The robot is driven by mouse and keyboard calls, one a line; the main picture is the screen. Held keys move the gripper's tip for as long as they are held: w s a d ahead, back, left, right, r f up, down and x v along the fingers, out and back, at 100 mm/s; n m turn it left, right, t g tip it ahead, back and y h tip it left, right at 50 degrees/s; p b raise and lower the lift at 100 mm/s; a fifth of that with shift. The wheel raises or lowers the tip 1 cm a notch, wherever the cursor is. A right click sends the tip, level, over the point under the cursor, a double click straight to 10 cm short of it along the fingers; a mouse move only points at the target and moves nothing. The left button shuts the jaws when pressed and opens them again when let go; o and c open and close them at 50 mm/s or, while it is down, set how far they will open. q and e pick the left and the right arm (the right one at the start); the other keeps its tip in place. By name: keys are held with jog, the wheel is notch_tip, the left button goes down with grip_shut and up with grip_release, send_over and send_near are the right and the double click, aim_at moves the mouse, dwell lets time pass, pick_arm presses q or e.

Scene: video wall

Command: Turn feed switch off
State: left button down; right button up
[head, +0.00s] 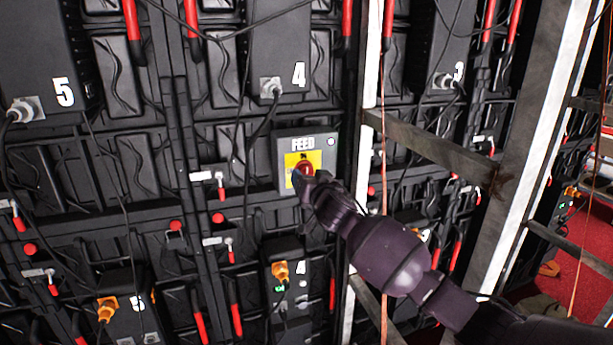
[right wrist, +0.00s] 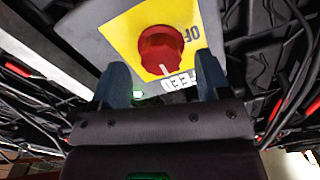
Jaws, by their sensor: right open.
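The feed switch is a grey box (head: 324,150) labelled FEED, with a yellow plate (head: 291,161) and a red rotary knob (head: 305,167). In the right wrist view the red knob (right wrist: 160,45) sits on the yellow plate (right wrist: 125,22), with its white mark towards the FEED lettering. Part of the word OFF shows at the plate's far edge, partly cut off. My right gripper (head: 303,177) is at the switch and hides part of it. In the right wrist view its open fingers (right wrist: 161,62) are on either side of the knob; contact cannot be told. My left gripper is out of view.
A black unit marked 4 (head: 290,50) hangs above the switch with loose cables. A box with an orange plug (head: 281,271) is below. A metal crossbar (head: 430,145) and upright frame (head: 535,150) stand to the right.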

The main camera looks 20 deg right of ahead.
jog(key=shift+w, duration=1.3)
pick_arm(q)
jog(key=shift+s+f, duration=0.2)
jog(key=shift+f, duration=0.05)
pick_arm(e)
jog(key=shift+w, duration=0.1)
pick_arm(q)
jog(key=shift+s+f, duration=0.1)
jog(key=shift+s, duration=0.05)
pick_arm(e)
jog(key=c, duration=0.9)
jog(key=shift+c, duration=0.2)
